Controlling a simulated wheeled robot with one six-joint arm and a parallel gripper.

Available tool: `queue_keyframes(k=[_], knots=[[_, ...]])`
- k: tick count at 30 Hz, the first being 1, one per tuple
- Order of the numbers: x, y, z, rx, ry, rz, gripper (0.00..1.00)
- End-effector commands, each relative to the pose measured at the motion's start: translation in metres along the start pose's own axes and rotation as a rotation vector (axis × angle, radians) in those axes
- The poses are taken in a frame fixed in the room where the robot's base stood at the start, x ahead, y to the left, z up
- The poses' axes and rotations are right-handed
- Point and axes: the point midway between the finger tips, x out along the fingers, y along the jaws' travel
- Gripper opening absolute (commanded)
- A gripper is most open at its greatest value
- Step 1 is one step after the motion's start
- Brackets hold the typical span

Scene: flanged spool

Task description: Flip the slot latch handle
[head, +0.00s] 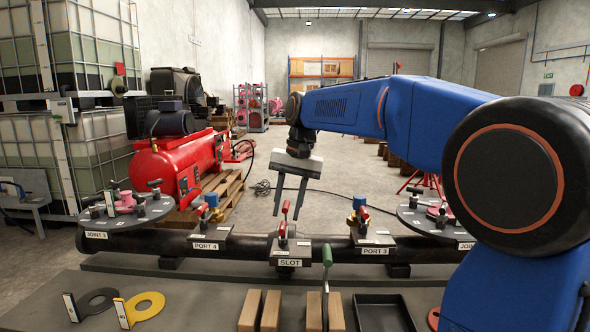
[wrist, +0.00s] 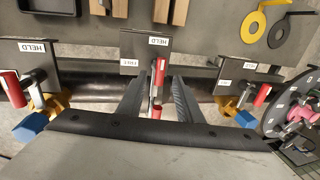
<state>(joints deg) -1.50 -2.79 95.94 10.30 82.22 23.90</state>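The slot latch has a red handle (head: 285,208) that stands up from the grey block labelled SLOT (head: 290,252) on the dark pipe. In the wrist view the red handle (wrist: 158,82) lies between my two fingers, in front of its plate (wrist: 145,46). My gripper (head: 287,214) is open and points down over the slot block. In the wrist view, my gripper (wrist: 156,98) has a finger on each side of the handle, with visible gaps. I cannot tell whether the fingertips reach down to the handle's height.
PORT 4 (head: 208,240) and PORT 3 (head: 374,242) fittings with red levers flank the slot. Round flanges (head: 128,214) stand at the pipe's ends.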

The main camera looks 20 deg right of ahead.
Motion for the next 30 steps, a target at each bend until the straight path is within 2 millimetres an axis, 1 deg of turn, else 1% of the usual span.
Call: queue_keyframes(k=[1, 12, 18, 21, 24, 30], knots=[[-0.011, 0.0, -0.001, 0.0, 0.004, -0.002, 0.33], [-0.085, 0.0, -0.001, 0.0, 0.004, -0.001, 0.33], [-0.118, 0.0, -0.001, 0.0, 0.002, -0.001, 0.33], [-0.13, 0.0, -0.001, 0.0, 0.001, -0.001, 0.33], [-0.136, 0.0, 0.0, 0.0, 0.001, 0.0, 0.33], [-0.141, 0.0, 0.0, 0.0, 0.001, 0.0, 0.33]])
